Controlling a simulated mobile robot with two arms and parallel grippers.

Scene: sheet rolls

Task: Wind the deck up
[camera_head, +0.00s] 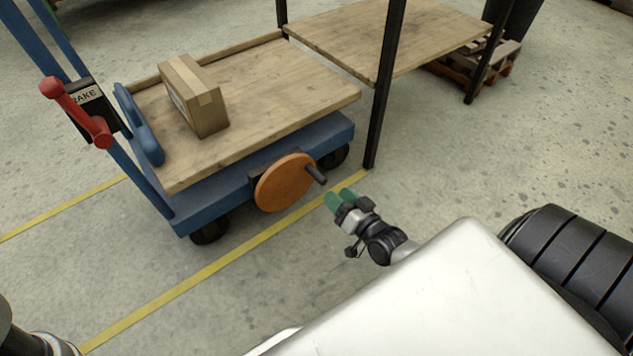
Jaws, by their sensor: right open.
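The deck (265,105) is a wooden platform on a blue wheeled cart, with a cardboard box (193,95) on it. An orange hand wheel (284,183) with a dark crank handle (316,173) sits on the cart's near side. My right gripper (338,198) has green fingertips and is open and empty, just right of and below the handle, apart from it. My left gripper is not in view; only part of an arm shows at the bottom left.
A red brake lever (78,113) is on the blue upright at left. A wooden shelf (372,38) with dark posts stands beyond the deck, and one post (383,95) is near the wheel. A pallet (474,62) lies behind. Yellow floor lines (217,267) run past the cart.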

